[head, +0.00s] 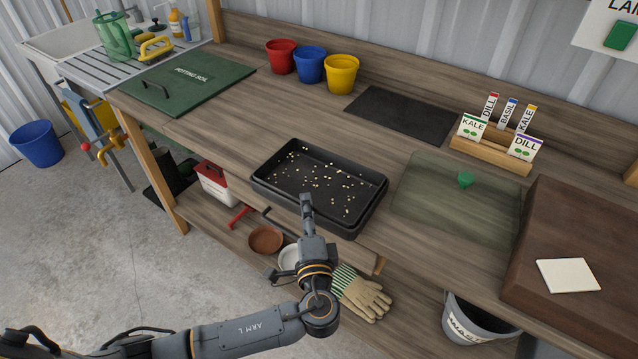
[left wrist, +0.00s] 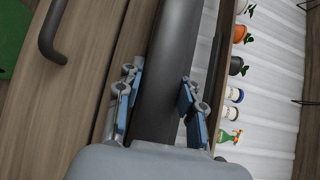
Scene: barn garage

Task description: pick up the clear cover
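The clear cover (head: 425,212) is a flat, see-through, greenish panel with a small green knob (head: 465,180). It lies on the workbench, right of the black seed tray (head: 262,188). My left gripper (head: 306,205) appears in front of the tray's near edge, to the left of the cover and apart from it. In the left wrist view its two fingers (left wrist: 158,78) are spread. A dark band shows between them, and I cannot tell whether it touches them. The cover cannot be made out there. My right gripper is not in view.
A dark brown raised block (head: 570,215) with a white card (head: 568,275) borders the cover's right. A wooden label holder (head: 490,154) stands behind it. A dark mat (head: 405,114) and coloured pots (head: 341,75) are farther back. Gloves (head: 362,297) lie below the bench top.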

